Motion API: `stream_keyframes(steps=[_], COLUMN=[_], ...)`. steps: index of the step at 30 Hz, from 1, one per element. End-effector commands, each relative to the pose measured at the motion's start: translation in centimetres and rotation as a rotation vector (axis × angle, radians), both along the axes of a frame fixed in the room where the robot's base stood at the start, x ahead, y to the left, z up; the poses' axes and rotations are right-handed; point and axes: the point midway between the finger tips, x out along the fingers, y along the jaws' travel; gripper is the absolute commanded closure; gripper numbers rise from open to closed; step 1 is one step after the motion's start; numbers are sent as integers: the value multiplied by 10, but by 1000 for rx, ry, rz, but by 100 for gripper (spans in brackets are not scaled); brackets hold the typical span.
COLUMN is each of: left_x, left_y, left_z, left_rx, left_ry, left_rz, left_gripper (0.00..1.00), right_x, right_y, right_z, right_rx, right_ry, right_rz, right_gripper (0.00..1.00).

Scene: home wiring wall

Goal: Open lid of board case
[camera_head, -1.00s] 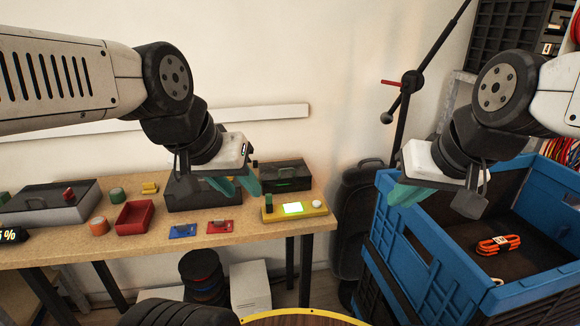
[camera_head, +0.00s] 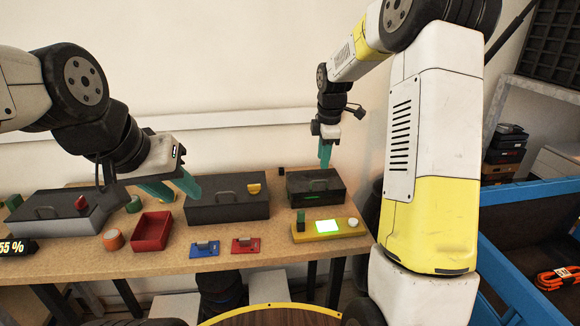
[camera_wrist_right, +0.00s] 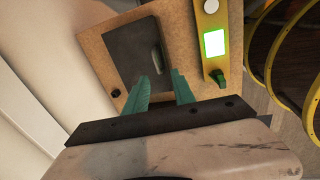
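Three lidded cases stand on the workbench, and I cannot tell by label which is the board case. The small dark case (camera_head: 318,187) at the right has a handle on its shut lid; it also shows in the right wrist view (camera_wrist_right: 125,45). My right gripper (camera_head: 325,160) is just above this case, fingers pointing down. In the right wrist view its fingers (camera_wrist_right: 160,85) are apart, near the handle (camera_wrist_right: 157,56), with nothing between them. My left gripper (camera_head: 172,188) is open and empty, left of the larger dark middle case (camera_head: 228,208).
A grey case (camera_head: 65,221) stands at the left. A red bin (camera_head: 151,231), orange tape (camera_head: 113,240), blue (camera_head: 205,249) and red (camera_head: 246,245) parts and a yellow device with a green screen (camera_head: 329,227) lie along the bench.

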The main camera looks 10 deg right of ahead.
Motion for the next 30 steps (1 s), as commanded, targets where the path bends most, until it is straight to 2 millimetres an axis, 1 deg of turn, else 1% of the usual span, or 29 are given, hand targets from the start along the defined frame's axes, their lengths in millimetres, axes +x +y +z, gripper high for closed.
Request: stream_keyframes(steps=[1,3,8,15,18,22,29,30], left_x=[0,0,0,0,0,0,0,0], left_y=[0,0,0,0,0,0,0,0], left_z=[0,0,0,0,0,0,0,0], left_rx=[0,0,0,0,0,0,0,0], left_ry=[0,0,0,0,0,0,0,0], left_rz=[0,0,0,0,0,0,0,0], left_gripper=[64,64,64,64,64,64,64,64], right_x=[4,7,11,18,20,22,22,22], right_y=[-1,-1,-1,-1,-1,-1,-1,-1], right_z=[-6,-11,-29,-67,-78,-84,-85,-85], right_rx=[-8,-13,-14,-14,-13,-13,-13,-13], right_ry=[6,10,12,13,12,9,9,9], right_rz=[22,39,45,43,43,42,42,42], right_gripper=[69,69,69,69,69,69,69,71])
